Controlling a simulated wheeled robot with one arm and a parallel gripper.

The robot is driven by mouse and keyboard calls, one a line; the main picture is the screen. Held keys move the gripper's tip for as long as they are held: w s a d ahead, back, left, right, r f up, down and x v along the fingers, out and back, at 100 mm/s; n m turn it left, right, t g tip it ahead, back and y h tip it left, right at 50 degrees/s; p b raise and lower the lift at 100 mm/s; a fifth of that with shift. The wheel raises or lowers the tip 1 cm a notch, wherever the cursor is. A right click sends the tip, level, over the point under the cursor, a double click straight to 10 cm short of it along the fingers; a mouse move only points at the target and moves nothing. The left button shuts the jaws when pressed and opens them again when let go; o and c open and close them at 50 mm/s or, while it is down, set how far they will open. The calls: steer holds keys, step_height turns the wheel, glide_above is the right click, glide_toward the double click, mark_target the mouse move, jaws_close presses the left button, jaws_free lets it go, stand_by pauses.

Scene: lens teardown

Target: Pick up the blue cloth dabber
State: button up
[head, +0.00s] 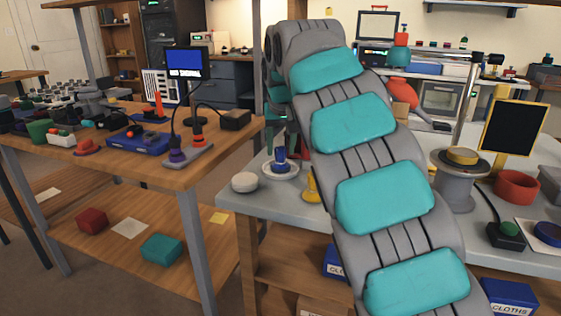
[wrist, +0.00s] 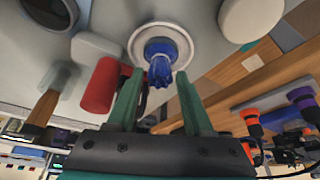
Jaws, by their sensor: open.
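The blue cloth dabber (head: 281,157) stands on a small white dish (head: 268,173) near the left end of the grey worktop. In the wrist view the dabber (wrist: 160,65) sits inside the round white dish (wrist: 137,40), between and just past the tips of my gripper (wrist: 158,76). The green fingers are apart with nothing held. In the head view my gripper (head: 284,132) is above the dabber, partly hidden by my arm. I cannot tell whether either finger touches the dabber.
A white round pad (head: 245,182) lies left of the dish, and a yellow item (head: 311,186) stands to its right. In the wrist view a red cylinder (wrist: 101,85) lies close beside one finger. A wooden table (head: 225,138) with devices stands to the left.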

steer(key=shift+x, duration=1.1)
steer(key=shift+c, duration=0.3)
jaws_close()
